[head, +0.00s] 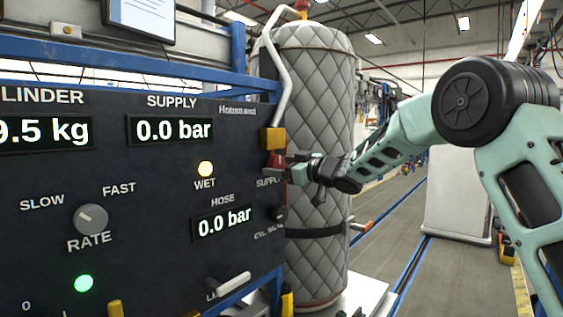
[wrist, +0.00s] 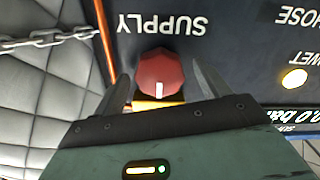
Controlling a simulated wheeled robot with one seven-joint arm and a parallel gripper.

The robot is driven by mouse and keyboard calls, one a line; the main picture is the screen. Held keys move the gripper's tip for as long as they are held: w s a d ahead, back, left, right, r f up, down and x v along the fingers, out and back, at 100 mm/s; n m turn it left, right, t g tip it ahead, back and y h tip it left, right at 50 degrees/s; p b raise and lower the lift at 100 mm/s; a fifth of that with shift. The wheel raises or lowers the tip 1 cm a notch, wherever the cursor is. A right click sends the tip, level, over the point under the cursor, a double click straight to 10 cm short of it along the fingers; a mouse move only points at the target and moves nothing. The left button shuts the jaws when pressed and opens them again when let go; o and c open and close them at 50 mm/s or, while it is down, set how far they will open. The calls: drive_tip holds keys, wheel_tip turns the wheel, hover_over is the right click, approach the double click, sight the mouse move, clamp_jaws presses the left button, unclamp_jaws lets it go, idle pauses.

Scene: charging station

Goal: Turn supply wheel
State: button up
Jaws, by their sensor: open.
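The supply wheel is a red faceted knob (wrist: 160,74) with a white mark, on the dark panel beside the SUPPLY label, which appears upside down in the wrist view. In the head view the red wheel (head: 276,161) sits at the panel's right edge, below a yellow-orange block. My gripper (wrist: 158,85) is open, with one finger on each side of the wheel. I cannot tell whether the fingers touch it. In the head view my gripper (head: 290,162) reaches the wheel from the right. The supply display (head: 173,129) reads 0.0 bar.
A grey quilted cylinder (head: 315,120) stands right behind the panel edge, close to my gripper. The panel (head: 140,255) also carries a rate knob (head: 91,219), a lit WET lamp (head: 205,169) and a hose display (head: 222,222) at 0.0 bar. A chain (wrist: 45,39) crosses the quilting.

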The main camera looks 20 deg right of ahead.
drive_tip(key=shift+w, duration=0.1)
drive_tip(key=c, duration=1)
